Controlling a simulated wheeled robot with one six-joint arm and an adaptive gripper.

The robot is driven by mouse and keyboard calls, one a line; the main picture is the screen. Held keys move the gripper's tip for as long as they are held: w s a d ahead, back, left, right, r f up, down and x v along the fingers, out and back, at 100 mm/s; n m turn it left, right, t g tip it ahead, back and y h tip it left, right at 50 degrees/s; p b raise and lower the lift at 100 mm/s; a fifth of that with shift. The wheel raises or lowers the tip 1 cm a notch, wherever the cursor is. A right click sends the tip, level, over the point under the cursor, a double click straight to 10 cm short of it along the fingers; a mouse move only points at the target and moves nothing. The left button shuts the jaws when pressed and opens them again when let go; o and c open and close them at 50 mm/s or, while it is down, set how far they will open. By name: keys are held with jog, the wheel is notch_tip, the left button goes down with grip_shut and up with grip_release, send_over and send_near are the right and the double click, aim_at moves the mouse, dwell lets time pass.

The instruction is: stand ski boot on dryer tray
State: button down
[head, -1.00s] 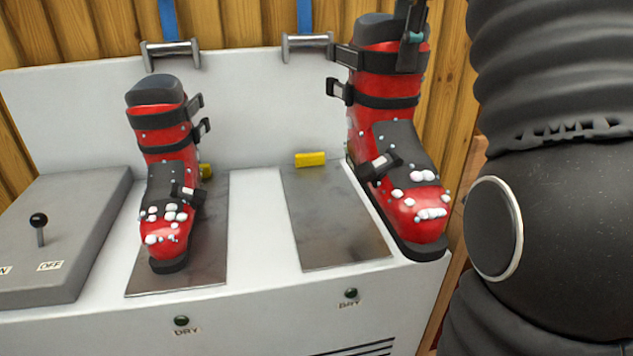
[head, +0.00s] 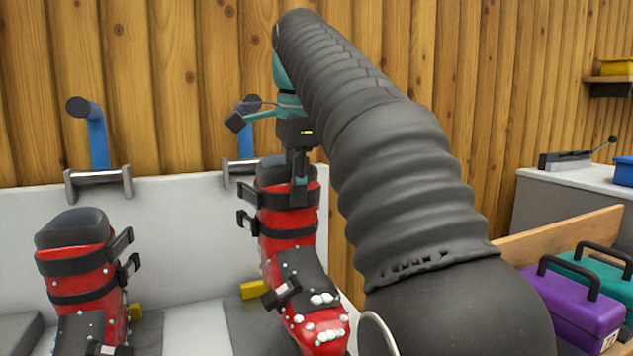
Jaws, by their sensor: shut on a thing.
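A red ski boot (head: 285,232) with black straps and snow clumps on its toe is upright in the head view, at the right end of the dryer. My gripper (head: 300,192) is shut on the upper cuff of this boot from above. The right grey metal tray (head: 246,328) shows beside and behind the boot's left side, with a yellow block (head: 254,290) at its back. The boot's sole is cut off by the lower edge, so I cannot tell whether it touches the tray.
A second red boot (head: 78,268) stands on the dryer at left. Metal brackets with blue posts (head: 98,140) rise along the white back panel (head: 170,230). A purple case (head: 575,305) and a teal case (head: 590,265) sit at right. My arm hides the middle right.

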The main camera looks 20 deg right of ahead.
aim_at(271, 185)
jog(key=w+a+f, duration=0.2)
jog(key=w, duration=0.1)
jog(key=w+a+f, duration=0.1)
jog(key=shift+w+f, duration=0.1)
jog(key=shift+w, duration=0.1)
jog(key=shift+f+b, duration=0.9)
jog(key=shift+f, duration=1.2)
jog(key=c, duration=1.1)
grip_release()
jog(key=shift+s+r+p, duration=0.2)
jog(key=shift+r+p, duration=0.2)
jog(key=shift+r, duration=0.85)
jog(key=shift+s+r+p, duration=0.15)
jog(key=shift+r+p, duration=0.2)
jog(key=shift+r, duration=0.95)
jog(key=shift+s+r+p, duration=0.2)
jog(key=shift+r+p, duration=0.2)
jog(key=shift+r, duration=0.85)
